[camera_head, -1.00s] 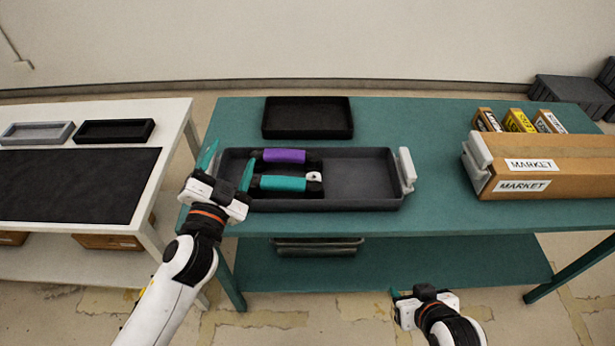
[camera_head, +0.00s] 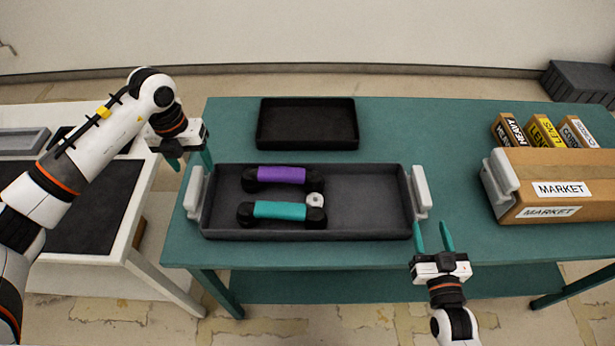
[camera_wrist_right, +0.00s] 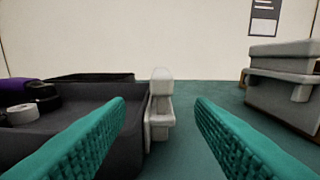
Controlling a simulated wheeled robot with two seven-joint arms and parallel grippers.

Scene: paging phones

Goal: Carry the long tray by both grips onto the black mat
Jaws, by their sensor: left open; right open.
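The long dark grey tray (camera_head: 365,195) lies on the teal table, with a white left grip (camera_head: 195,192) and a white right grip (camera_head: 421,190). It holds a purple handset (camera_head: 281,174), a teal handset (camera_head: 279,210) and a small white roll (camera_head: 315,200). My left gripper (camera_head: 190,162) is open, just above and behind the left grip. My right gripper (camera_head: 432,226) is open in front of the right grip, apart from it. In the right wrist view the right grip (camera_wrist_right: 160,105) shows ahead between the fingers. The black mat (camera_head: 100,215) on the white table is partly hidden by my left arm.
A black shallow tray (camera_head: 307,123) lies behind the long tray. A cardboard carton (camera_head: 560,165) marked MARKET and several small boxes (camera_head: 545,133) stand at the right. A grey tray (camera_head: 22,140) sits on the white table (camera_head: 140,240). A gap separates the two tables.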

